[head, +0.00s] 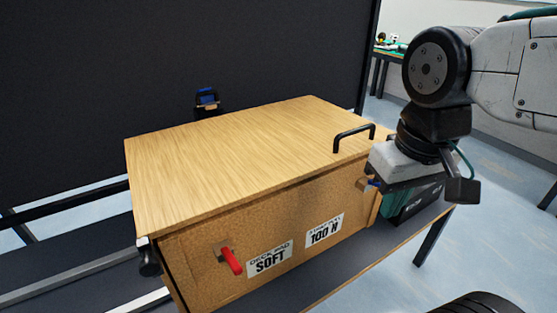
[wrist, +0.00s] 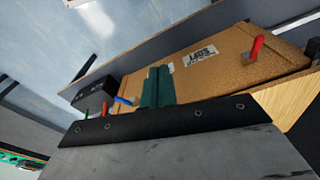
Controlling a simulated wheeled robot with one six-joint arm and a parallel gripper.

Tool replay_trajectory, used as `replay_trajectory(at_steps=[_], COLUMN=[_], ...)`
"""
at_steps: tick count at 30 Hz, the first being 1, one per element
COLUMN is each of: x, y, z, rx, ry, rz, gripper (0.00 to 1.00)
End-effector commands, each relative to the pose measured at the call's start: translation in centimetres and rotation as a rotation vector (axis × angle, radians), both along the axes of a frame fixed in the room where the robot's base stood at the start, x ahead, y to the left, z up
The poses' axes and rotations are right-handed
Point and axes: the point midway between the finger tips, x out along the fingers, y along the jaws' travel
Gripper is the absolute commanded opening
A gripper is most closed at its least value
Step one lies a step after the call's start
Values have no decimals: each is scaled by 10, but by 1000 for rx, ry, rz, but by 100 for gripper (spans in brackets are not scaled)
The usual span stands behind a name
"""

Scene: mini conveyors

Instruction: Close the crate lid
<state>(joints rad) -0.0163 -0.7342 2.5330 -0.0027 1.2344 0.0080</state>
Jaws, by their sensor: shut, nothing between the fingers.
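The wooden crate (head: 200,262) stands on a dark surface, with labels and a red lever (head: 230,260) on its front. Its pale wood lid (head: 230,150) lies flat over the top, with no clear gap along the front edge. A black handle (head: 353,137) is on the lid's right side. My gripper (head: 386,210) is beside the crate's right front corner, apart from the handle. In the wrist view its teal fingers (wrist: 157,86) are together and empty, in front of the crate wall (wrist: 215,70). A small blue-tipped piece (head: 373,183) is close to the gripper.
A black box (head: 415,207) is right of the crate on the same dark surface (head: 335,270). A dark panel (head: 180,60) stands behind the crate, with a small black and blue device (head: 207,100) at the lid's back edge. Open floor lies to the right.

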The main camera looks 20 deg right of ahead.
Motion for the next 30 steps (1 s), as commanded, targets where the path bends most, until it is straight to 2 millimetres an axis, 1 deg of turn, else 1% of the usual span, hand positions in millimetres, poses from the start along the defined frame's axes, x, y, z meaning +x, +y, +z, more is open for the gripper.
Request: replay_trajectory(at_steps=[2,5,6,8,9,11,12,15,18,21,24,26,30], x=[17,49,65,89,105,127,140,168,186,197,202,202,200], y=[9,27,38,56,70,91,106,142,170,189,198,199,198], z=[12,32,40,51,57,64,67,72,72,72,69,66,47], rx=[2,3,4,3,1,-2,-4,-10,-16,-20,-23,-23,-24], ry=[15,42,54,73,85,103,114,137,155,165,170,171,173], rz=[27,70,90,118,138,166,184,221,248,264,271,272,271], gripper=[0,0,0,0,0,0,0,0,0,0,0,0,0])
